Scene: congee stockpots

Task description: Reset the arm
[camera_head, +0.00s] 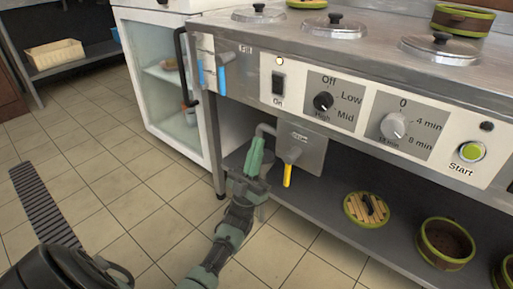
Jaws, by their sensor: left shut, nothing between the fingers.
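My left gripper (256,158) is green and sits at the lower middle of the head view, its arm coming up from the bottom. Its fingers point up and are closed together with nothing between them. It is in front of the stove's front, just left of the yellow-handled drain tap (288,172); whether it touches the metal there I cannot tell. My right gripper is not in view.
The steel stove (360,60) has several lids, knobs and a green Start button (471,152). Pots (445,243) and a round wooden-topped item (366,209) sit on the lower shelf. A white glass-door cabinet (165,80) stands left. The tiled floor (100,190) is mostly clear.

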